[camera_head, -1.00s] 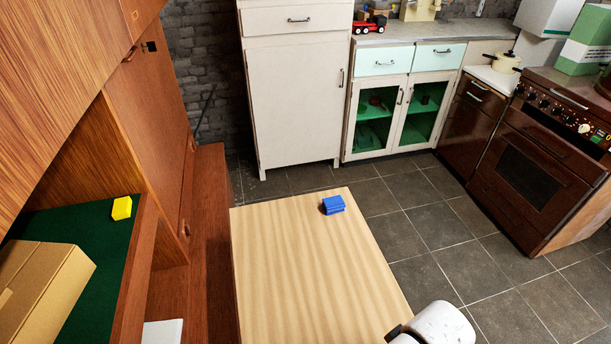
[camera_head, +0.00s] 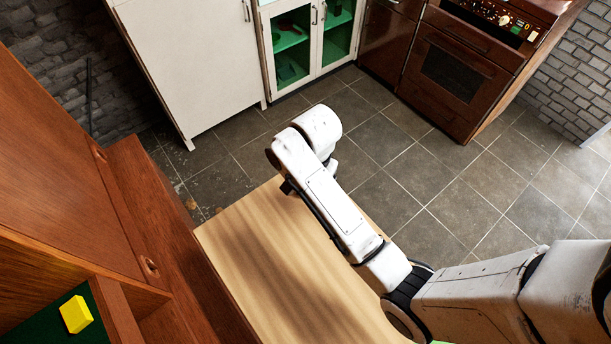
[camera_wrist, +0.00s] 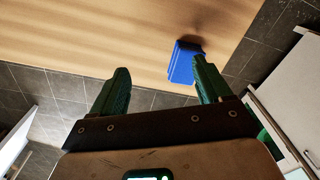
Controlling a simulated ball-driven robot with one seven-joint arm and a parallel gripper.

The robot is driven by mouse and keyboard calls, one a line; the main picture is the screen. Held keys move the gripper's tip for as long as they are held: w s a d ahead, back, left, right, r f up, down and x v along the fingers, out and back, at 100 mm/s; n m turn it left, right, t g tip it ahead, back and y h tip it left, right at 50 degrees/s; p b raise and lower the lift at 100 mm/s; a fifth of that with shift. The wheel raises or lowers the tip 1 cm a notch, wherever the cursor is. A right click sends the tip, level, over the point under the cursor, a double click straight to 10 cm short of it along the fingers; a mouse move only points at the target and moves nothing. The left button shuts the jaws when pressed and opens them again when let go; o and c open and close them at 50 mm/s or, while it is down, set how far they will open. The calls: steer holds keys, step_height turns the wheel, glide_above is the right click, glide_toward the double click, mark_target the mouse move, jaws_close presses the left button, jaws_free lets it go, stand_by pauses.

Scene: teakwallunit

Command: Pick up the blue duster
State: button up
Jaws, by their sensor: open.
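The blue duster (camera_wrist: 182,64) lies on the pale wooden table (camera_wrist: 120,30), near the table's edge, in the wrist view. My gripper (camera_wrist: 160,69) is open and empty, with its two green fingers apart. The duster shows beyond the fingertips, close to the right finger, which overlaps part of it. I cannot tell the gap in depth between them. In the head view my white arm reaches over the table (camera_head: 245,255); the duster and my gripper are hidden there.
A wooden wall unit (camera_head: 60,180) stands at the left, with a yellow block (camera_head: 76,314) on its green surface. A white cabinet (camera_head: 185,60), a glass-doored cupboard (camera_head: 295,45) and a brown oven (camera_head: 465,70) stand behind. Tiled floor (camera_head: 430,180) is free to the right.

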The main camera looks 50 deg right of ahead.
steer(key=w+r+m, duration=0.1)
steer(key=w+d+r+m, duration=0.1)
steer(key=w+m, duration=0.1)
steer(key=w+d+r+m+p, duration=0.1)
steer(key=shift+w+d, duration=0.15)
steer(key=shift+m, duration=0.3)
step_height(320, 180, down, 10)
steer(key=shift+d+f, duration=0.15)
steer(key=shift+f, duration=0.05)
steer(key=shift+c, duration=0.2)
steer(key=c, duration=1)
steer(key=shift+r, duration=0.1)
